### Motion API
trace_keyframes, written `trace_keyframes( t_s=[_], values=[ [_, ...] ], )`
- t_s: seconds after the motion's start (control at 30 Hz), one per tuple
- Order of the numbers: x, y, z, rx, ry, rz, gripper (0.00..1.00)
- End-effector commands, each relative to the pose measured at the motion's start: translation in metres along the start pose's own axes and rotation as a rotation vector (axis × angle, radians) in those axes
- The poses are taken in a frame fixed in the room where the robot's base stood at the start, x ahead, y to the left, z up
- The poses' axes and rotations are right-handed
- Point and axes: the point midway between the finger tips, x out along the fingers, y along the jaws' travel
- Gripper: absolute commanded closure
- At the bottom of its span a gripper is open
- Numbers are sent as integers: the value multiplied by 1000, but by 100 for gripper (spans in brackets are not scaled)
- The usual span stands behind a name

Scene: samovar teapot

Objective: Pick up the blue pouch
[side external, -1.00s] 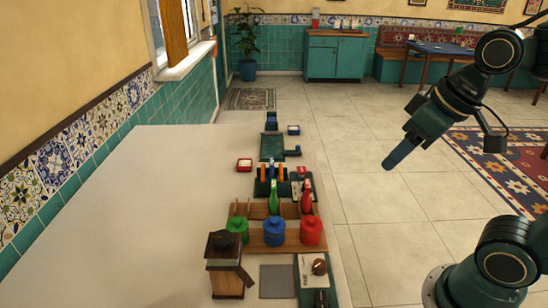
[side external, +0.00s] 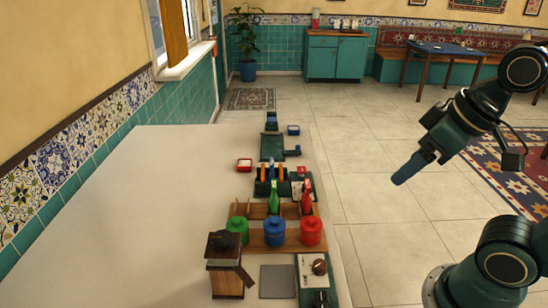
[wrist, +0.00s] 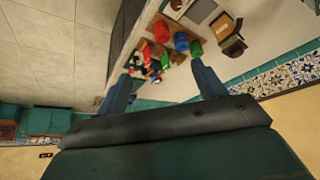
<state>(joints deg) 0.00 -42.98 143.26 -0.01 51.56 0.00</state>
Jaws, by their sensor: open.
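I cannot tell for sure which thing is the blue pouch. A blue lidded jar (side external: 274,234) stands between a green jar (side external: 238,228) and a red jar (side external: 311,232). My gripper (side external: 398,181) hangs over the floor to the right of the counter, well away from these things. In the wrist view the two fingers of my gripper (wrist: 161,72) are spread wide with nothing between them.
A wooden rack (side external: 262,245) holds the jars and bottles. The left part of the counter (side external: 150,220) is bare.

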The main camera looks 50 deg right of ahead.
Motion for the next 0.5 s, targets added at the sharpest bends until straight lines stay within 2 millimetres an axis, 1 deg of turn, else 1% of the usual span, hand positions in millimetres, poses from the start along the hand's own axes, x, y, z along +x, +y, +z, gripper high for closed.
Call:
trace_keyframes(
  t_s=[0.33, 0.5],
  values=[
    [0, 0, -2, -2, -1, 0, 29],
    [0, -1, -13, -20, -9, -4, 29]
  ],
)
